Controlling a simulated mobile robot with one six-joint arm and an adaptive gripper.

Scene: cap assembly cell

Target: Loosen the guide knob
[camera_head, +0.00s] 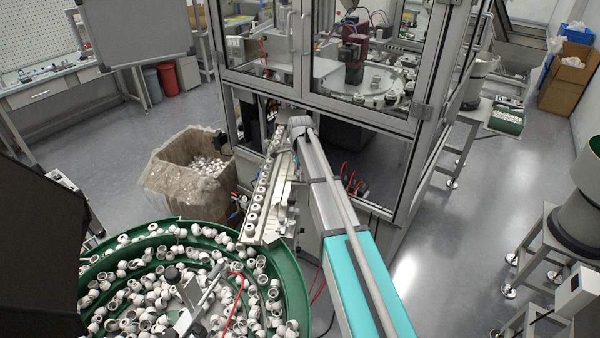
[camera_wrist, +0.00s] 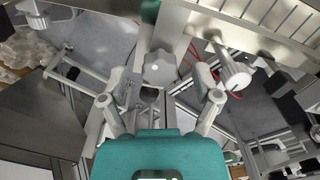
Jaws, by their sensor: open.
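The guide knob (camera_wrist: 160,68), a grey lobed knob with a small light spot at its centre, shows in the wrist view just above the middle. My gripper (camera_wrist: 161,97) is open, with one finger on each side of the picture and the knob's line between them. The fingers look apart from the knob, and nothing is held. In the head view my arm reaches forward beside the guide rail (camera_head: 259,203), which carries a row of white caps. I cannot make out the knob or my fingers there.
A green bowl feeder (camera_head: 292,285) full of white caps stands at the lower left. A lined bin (camera_head: 180,178) stands left of the rail. The glazed machine cell (camera_head: 340,115) is close ahead. A metal cylinder (camera_wrist: 235,76) juts out right of the knob. Open floor lies to the right.

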